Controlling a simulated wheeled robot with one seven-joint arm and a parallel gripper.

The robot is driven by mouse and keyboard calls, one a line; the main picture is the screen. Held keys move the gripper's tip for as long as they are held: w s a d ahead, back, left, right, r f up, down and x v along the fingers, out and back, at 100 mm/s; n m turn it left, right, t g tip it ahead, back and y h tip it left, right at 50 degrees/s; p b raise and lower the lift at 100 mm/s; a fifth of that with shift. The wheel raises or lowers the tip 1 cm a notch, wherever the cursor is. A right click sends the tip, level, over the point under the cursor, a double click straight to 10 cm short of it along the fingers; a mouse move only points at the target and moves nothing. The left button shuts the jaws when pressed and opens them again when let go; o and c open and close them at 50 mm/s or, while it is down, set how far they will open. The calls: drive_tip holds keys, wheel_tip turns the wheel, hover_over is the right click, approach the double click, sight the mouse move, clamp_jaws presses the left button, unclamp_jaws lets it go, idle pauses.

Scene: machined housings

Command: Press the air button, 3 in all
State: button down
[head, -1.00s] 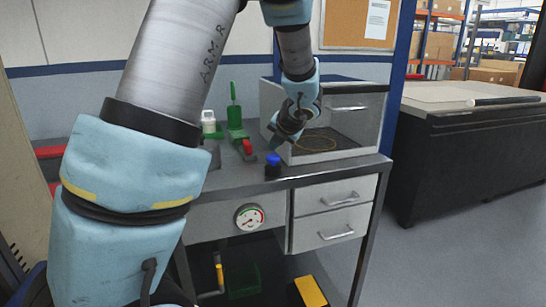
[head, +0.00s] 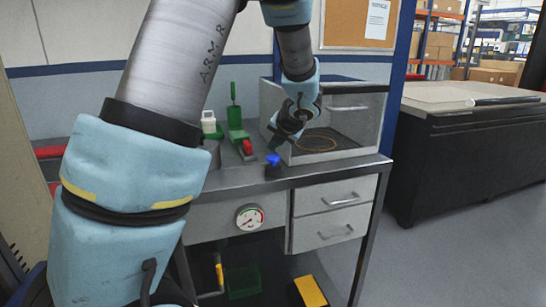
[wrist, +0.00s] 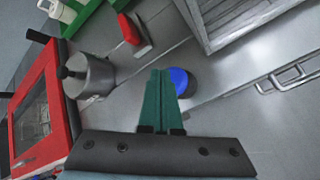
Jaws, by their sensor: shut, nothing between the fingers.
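The air button is a blue dome (head: 272,160) on a dark base near the front edge of the metal bench (head: 228,181). In the wrist view the blue dome (wrist: 183,80) shows just right of the fingertips and is partly covered by them. My gripper (head: 273,147) points down right at the top of the button, and its green fingers (wrist: 160,75) are closed together and empty. I cannot tell whether the tips touch the dome or whether it is pushed in.
A glass-fronted box (head: 338,122) stands right of the button. A red-topped part (head: 247,147) and green items (head: 236,118) are behind. A metal pot (wrist: 90,75) and a red-framed case (wrist: 38,112) lie left in the wrist view. A dial gauge (head: 249,217) is on the bench front.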

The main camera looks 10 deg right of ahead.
sight(274, 157)
drive_tip(key=shift+f, duration=0.4)
drive_tip(key=shift+f+b, duration=0.8)
idle(1.0)
drive_tip(key=shift+r, duration=0.1)
drive_tip(key=shift+r+p, duration=1.15)
drive_tip(key=shift+p, duration=0.15)
wheel_tip(274, 157, up, 5)
drive_tip(key=p, duration=0.5)
